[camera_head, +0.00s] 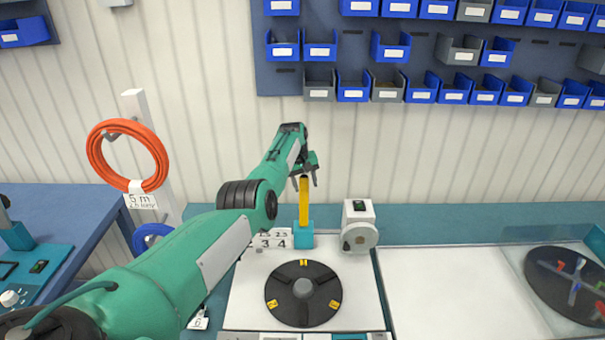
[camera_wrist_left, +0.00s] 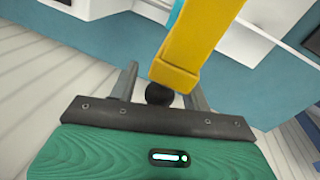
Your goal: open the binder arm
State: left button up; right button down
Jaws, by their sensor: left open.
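The yellow binder arm (camera_head: 304,206) stands upright on a teal block (camera_head: 303,236) at the back of the white worktop. My left gripper (camera_head: 305,180) is at the top end of the binder arm, with its fingers pointing down. In the left wrist view the yellow binder arm (camera_wrist_left: 190,52) reaches in from above, and its black knob (camera_wrist_left: 158,95) appears between the two spread fingers of my left gripper (camera_wrist_left: 161,80). The gripper is open; I cannot tell whether a finger touches the knob. My right gripper is not in view.
A black turntable disc (camera_head: 302,292) with yellow marks lies in front of the binder arm. A grey-white unit (camera_head: 359,227) stands just right of it. An orange cable coil (camera_head: 127,156) hangs at left. Blue bins (camera_head: 390,47) line the wall.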

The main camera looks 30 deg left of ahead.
pick_arm(q)
jog(key=shift+a+r, duration=0.1)
jog(key=shift+r, duration=0.6)
jog(key=b+v, duration=0.3)
jog(key=v, duration=0.9)
jog(key=shift+s+f, duration=0.1)
jog(key=shift+s, duration=0.05)
